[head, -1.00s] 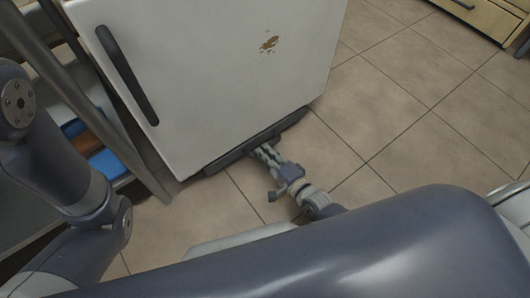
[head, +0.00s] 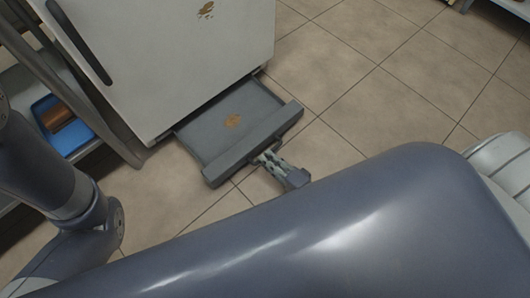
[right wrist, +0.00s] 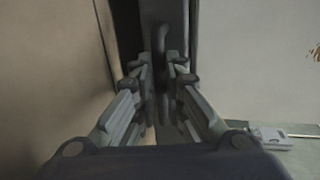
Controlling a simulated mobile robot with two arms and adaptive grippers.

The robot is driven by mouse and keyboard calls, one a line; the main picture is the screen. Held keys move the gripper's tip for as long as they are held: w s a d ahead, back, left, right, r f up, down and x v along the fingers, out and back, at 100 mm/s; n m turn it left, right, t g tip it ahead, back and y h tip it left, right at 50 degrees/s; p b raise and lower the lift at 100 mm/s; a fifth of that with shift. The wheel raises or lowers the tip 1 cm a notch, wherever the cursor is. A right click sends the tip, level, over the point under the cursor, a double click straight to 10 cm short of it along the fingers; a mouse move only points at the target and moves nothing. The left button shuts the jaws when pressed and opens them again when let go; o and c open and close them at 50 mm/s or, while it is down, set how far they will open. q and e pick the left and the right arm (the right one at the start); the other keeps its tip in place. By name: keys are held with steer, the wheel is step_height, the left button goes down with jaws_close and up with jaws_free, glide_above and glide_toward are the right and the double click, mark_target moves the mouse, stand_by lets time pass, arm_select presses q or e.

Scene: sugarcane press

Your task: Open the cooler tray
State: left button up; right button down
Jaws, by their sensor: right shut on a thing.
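The cooler tray (head: 215,122) is a dark grey shallow drawer at the foot of the white cooler (head: 165,60). It is pulled out over the floor, with a brown stain on its bottom. My right gripper (head: 264,157) is at the middle of the tray's front, shut on its handle. In the right wrist view the fingers (right wrist: 161,85) close around the dark handle (right wrist: 162,45). The finger contact is partly hidden in the head view. My left arm shows at the left edge of the head view, but its gripper is out of view.
A metal shelf with a blue tray (head: 77,145) holding a brown thing stands left of the cooler. The tiled floor (head: 375,95) right of the tray is clear. Furniture edges show at the top right.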

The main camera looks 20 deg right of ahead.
steer(key=shift+s+d, duration=0.15)
steer(key=shift+s, duration=0.45)
steer(key=c, duration=1.7)
jaws_free()
steer(key=shift+o, duration=0.2)
steer(key=o, duration=0.6)
step_height(320, 180, up, 10)
steer(key=shift+w+f, duration=0.15)
steer(key=shift+w, duration=0.1)
steer(key=shift+s+r, duration=0.15)
steer(key=shift+r, duration=0.1)
steer(key=c, duration=0.6)
steer(key=shift+s+f, duration=0.1)
steer(key=shift+f, duration=0.05)
